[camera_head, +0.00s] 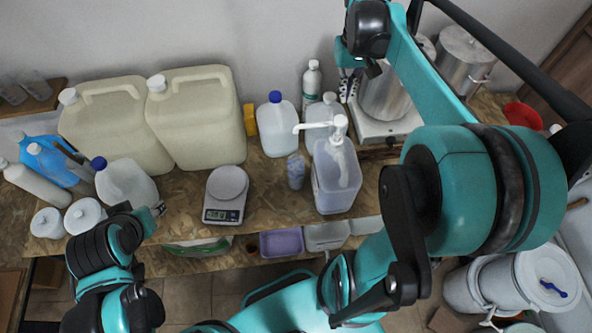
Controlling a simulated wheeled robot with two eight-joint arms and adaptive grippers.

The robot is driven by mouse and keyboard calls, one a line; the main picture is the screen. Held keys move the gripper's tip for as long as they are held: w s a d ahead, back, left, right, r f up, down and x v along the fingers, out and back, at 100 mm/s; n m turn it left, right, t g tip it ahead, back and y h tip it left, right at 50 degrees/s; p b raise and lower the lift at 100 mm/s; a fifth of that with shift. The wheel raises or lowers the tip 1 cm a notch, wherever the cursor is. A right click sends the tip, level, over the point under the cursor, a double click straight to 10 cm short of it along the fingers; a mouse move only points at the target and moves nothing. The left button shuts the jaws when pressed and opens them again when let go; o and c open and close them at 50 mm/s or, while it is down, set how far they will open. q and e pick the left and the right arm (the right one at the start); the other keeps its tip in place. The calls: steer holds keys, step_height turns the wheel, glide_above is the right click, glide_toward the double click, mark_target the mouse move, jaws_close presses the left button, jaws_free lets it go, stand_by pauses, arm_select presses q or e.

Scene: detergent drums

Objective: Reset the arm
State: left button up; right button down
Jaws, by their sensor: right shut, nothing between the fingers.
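My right arm, teal and black, reaches up over the right half of the workbench (270,185). My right gripper (347,88) points down at the back of the bench, beside the steel pot (385,97), with its fingers shut and empty. I cannot tell whether it touches the pot. My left arm is folded low at the left, in front of the bench. Only a small part of my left gripper (157,209) shows near the front edge, and its fingers are mostly hidden.
Two large cream canisters (195,120) stand at the back left. A scale (226,195), a clear pump container (336,180) and several bottles stand on the bench. White drums (520,285) stand at lower right. Some bare bench lies between scale and pump container.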

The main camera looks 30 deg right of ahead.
steer(key=shift+f, duration=0.1)
stand_by(0.3)
steer(key=s+a+f+n+t, duration=0.2)
steer(key=s+a+f+t, duration=0.15)
steer(key=a, duration=0.55)
steer(key=s+a+f+n+t, duration=0.2)
steer(key=s+a+t, duration=0.2)
steer(key=a, duration=0.6)
steer(key=f+b, duration=3.3)
steer(key=b, duration=0.1)
steer(key=shift+d+f, duration=0.2)
steer(key=shift+d, duration=0.15)
steer(key=shift+r, duration=0.1)
